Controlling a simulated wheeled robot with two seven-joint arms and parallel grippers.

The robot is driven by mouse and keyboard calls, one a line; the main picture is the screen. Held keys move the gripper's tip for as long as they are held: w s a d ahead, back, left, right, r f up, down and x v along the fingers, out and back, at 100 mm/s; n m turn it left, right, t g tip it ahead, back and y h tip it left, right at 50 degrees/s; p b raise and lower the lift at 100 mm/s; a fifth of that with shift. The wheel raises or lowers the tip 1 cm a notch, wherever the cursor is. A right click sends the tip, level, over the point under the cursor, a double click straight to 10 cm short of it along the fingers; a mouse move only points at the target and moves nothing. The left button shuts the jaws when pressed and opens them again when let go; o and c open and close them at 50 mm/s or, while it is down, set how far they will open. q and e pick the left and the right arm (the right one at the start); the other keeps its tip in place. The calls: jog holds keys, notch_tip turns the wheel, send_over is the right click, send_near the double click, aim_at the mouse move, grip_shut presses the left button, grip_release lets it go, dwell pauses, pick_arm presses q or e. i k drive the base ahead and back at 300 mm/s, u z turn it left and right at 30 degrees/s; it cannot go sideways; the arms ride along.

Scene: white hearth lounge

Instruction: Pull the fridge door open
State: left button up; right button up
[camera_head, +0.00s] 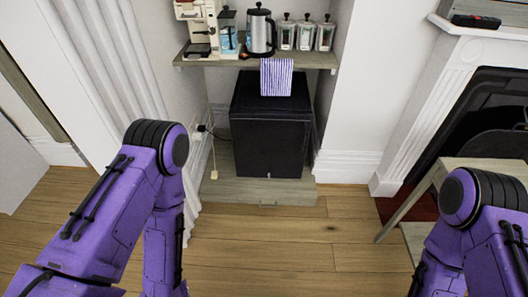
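A small black fridge (268,143) stands in the alcove at the centre, on a low wooden platform. Its dark front faces me, and the door looks shut. No handle can be made out. My purple left arm comes in from the left and bends down out of the bottom of the picture. My purple right arm stands at the lower right and also runs out of the bottom. Neither gripper shows, and both arms are apart from the fridge.
A wooden shelf (300,61) above the fridge holds a coffee machine (200,28), a steel kettle (260,32) and dispensers. A striped cloth (276,76) hangs there. A small table (440,176) stands by the fireplace at right. The wooden floor (290,240) before the fridge is clear.

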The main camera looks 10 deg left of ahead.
aim_at(275, 143)
jog(key=z, duration=0.65)
jog(key=i, duration=1.1)
jog(key=u, duration=0.45)
